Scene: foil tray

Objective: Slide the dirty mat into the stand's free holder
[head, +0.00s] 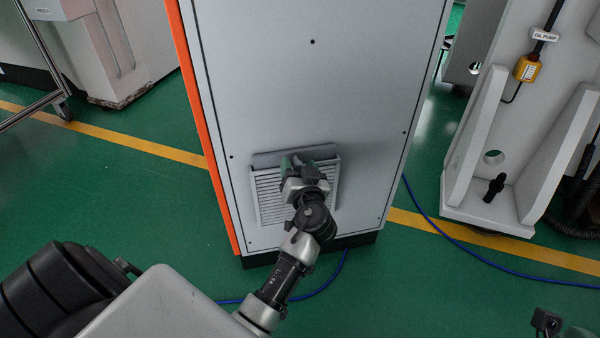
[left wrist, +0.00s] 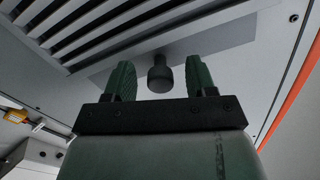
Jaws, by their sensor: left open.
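A louvred vent (head: 270,195) sits low on the face of a tall grey cabinet; its slats also show in the left wrist view (left wrist: 110,25). A plain grey strip (head: 267,159) runs along the vent's upper edge. A dark round knob (left wrist: 160,78) stands out from this strip. My left gripper (head: 304,164) is in front of the strip; in the left wrist view (left wrist: 158,66) its green fingers are open, one on each side of the knob, with gaps showing. I cannot make out a dirty mat or a stand with holders.
The cabinet (head: 315,90) has an orange left edge. A white machine frame (head: 540,130) with an oil pump label stands at the right. A blue cable (head: 440,232) crosses the green floor. A wheeled metal frame (head: 40,60) is at the far left. Floor left of the cabinet is clear.

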